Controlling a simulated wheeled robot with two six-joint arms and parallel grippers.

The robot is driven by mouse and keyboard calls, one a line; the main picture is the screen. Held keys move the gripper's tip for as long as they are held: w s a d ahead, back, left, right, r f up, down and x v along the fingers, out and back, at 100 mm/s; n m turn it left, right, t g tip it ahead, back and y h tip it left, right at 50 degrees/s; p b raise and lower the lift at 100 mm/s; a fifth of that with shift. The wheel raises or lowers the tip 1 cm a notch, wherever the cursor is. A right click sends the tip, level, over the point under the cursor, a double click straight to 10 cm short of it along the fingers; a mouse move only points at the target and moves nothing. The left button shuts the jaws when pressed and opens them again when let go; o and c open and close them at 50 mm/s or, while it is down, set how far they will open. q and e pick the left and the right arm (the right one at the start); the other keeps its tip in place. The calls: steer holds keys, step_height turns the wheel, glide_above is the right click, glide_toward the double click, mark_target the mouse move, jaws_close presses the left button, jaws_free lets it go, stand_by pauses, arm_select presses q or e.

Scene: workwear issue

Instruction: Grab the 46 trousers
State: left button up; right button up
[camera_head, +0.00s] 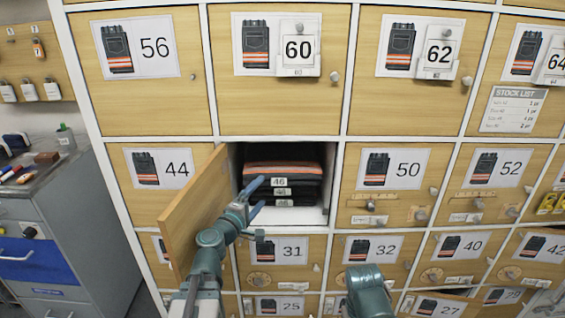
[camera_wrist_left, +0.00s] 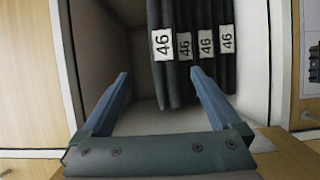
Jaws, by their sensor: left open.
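A stack of dark folded trousers (camera_head: 284,170) lies in the open compartment, with an orange and grey band on top and white 46 labels on the front edges. In the left wrist view the stack (camera_wrist_left: 190,55) appears turned on its side, with several 46 labels. My left gripper (camera_head: 260,196) is open and empty at the mouth of this compartment, in front of the stack. My right gripper does not show.
The compartment's wooden door (camera_head: 194,210) stands open to the left, close to my left arm. Shut numbered doors surround it, including 44 (camera_head: 125,185) and 50 (camera_head: 357,200). A grey cabinet (camera_head: 70,215) stands at the left.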

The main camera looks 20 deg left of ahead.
mark_target(271, 179)
arm_select(q)
steer(key=w, duration=0.5)
steer(key=w+d, duration=0.1)
steer(key=w, duration=0.2)
steer(key=shift+w, duration=0.1)
steer(key=shift+w+d+f+b, duration=0.15)
steer(key=shift+w+d, duration=0.1)
steer(key=shift+w, duration=0.65)
steer(key=shift+w+d+f+b, duration=0.1)
steer(key=shift+w+d, duration=0.1)
steer(key=shift+w, duration=0.75)
steer(key=shift+w+d+f+b, duration=0.15)
steer(key=shift+w+d, duration=0.1)
steer(key=shift+w, duration=0.65)
steer(key=shift+s, duration=0.1)
jaws_close()
